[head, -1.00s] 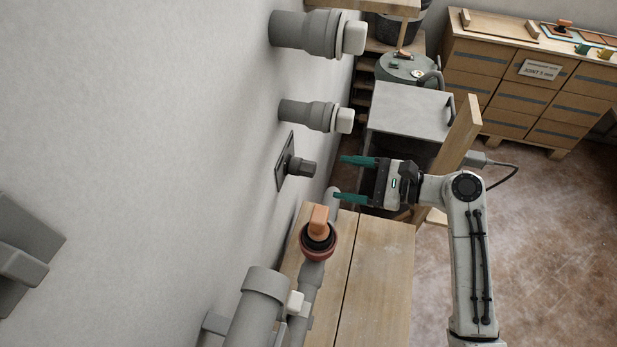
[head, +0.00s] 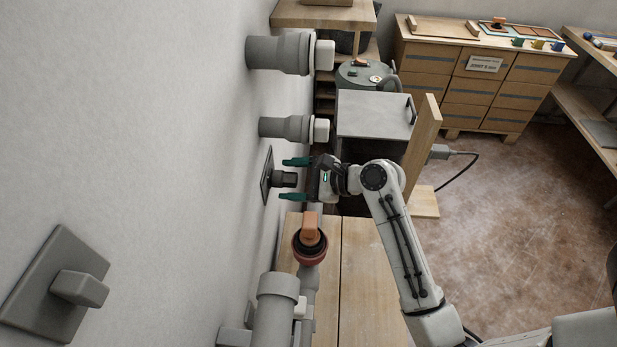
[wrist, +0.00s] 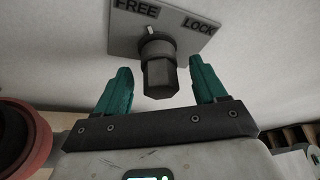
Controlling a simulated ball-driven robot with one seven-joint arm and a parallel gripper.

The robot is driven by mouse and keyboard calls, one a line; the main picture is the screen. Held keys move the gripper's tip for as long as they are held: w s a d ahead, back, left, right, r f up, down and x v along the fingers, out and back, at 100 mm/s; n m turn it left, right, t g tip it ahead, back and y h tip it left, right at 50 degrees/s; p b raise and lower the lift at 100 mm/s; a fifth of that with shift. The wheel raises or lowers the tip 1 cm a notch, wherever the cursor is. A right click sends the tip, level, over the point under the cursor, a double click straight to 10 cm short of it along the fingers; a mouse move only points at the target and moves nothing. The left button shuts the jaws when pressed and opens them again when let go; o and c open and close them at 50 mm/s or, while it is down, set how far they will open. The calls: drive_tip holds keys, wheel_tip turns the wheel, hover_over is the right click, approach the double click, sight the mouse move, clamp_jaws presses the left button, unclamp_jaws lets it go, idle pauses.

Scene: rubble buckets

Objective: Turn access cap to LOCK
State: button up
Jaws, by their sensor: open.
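The access cap (head: 285,179) is a dark grey stub with a flat-sided end on a square wall plate (head: 267,176). In the wrist view the cap (wrist: 159,76) sticks out from the plate (wrist: 190,42), which reads FREE at left and LOCK at right. A small light mark at the cap's base sits close to the FREE side. My gripper (head: 282,179) has its teal fingers open on either side of the cap. In the wrist view my gripper (wrist: 160,68) shows a gap between each finger and the cap, so it is not gripping.
Grey pipe stubs (head: 280,54) project from the wall beyond. A wooden bench (head: 365,270) lies below, and an upright board (head: 422,140) stands right of my gripper.

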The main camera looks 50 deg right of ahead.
drive_tip(key=shift+w+a+f, duration=0.2)
drive_tip(key=shift+w, duration=0.3)
drive_tip(key=shift+c, duration=0.5)
drive_tip(key=c, duration=1.1)
drive_tip(key=shift+r+p, duration=0.1)
drive_tip(key=shift+p, duration=0.25)
drive_tip(key=shift+m+g+y+p, duration=0.45)
drive_tip(key=shift+m+p, duration=0.65)
drive_tip(key=shift+p, duration=2.15)
drive_tip(key=shift+a+g+p, duration=0.1)
drive_tip(key=shift+g+p, duration=0.15)
drive_tip(key=shift+p, duration=0.3)
drive_tip(key=shift+r+m+y+p, duration=0.15)
drive_tip(key=shift+m+y+p, duration=0.1)
drive_tip(key=shift+m+p, duration=0.2)
drive_tip(key=shift+c, duration=0.4)
drive_tip(key=shift+a, duration=0.1)
